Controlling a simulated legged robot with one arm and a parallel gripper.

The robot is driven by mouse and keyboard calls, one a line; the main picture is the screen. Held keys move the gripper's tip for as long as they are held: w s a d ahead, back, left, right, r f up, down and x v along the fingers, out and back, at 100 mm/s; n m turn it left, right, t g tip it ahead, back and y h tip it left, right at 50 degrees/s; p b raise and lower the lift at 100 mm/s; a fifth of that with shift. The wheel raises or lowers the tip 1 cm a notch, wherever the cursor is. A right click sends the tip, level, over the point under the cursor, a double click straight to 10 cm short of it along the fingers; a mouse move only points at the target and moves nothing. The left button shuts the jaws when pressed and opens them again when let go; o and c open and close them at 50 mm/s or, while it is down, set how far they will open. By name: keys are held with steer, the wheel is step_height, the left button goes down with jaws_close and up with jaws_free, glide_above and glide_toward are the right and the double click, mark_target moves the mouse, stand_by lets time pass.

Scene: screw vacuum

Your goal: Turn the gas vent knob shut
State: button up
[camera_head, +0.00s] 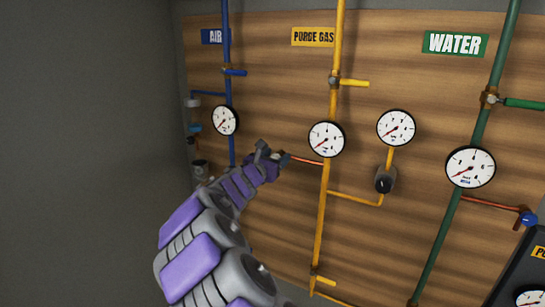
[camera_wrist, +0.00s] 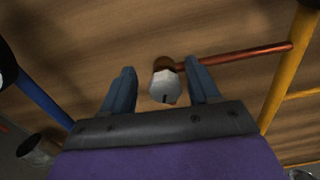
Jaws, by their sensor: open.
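The gas vent knob (camera_wrist: 164,88) is a pale, faceted knob with a dark mark on its face. It sits on a brass fitting at the left end of a copper pipe (camera_wrist: 235,56). This copper pipe (camera_head: 306,161) branches left from the yellow purge gas pipe (camera_head: 325,190). My gripper (camera_wrist: 160,66) is open, with one finger on each side of the knob. A gap shows at the left finger; the right finger is close to the knob, and I cannot tell if it touches. In the head view my gripper (camera_head: 270,153) covers most of the knob.
The wooden panel (camera_head: 270,80) carries a blue air pipe (camera_head: 228,60) left of my gripper and a green water pipe (camera_head: 470,150) far right. A purge gas gauge (camera_head: 326,139) is just right of my gripper. A black knob (camera_head: 385,180) sits further right.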

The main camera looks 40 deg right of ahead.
steer(key=d, duration=0.2)
steer(key=shift+d+f, duration=0.25)
steer(key=shift+d, duration=0.1)
steer(key=shift+c, duration=0.6)
steer(key=shift+a+r, duration=0.2)
steer(key=shift+a, duration=1.05)
steer(key=c, duration=0.5)
steer(key=shift+s+r, duration=0.1)
steer(key=shift+r, duration=0.1)
steer(key=c, duration=0.4)
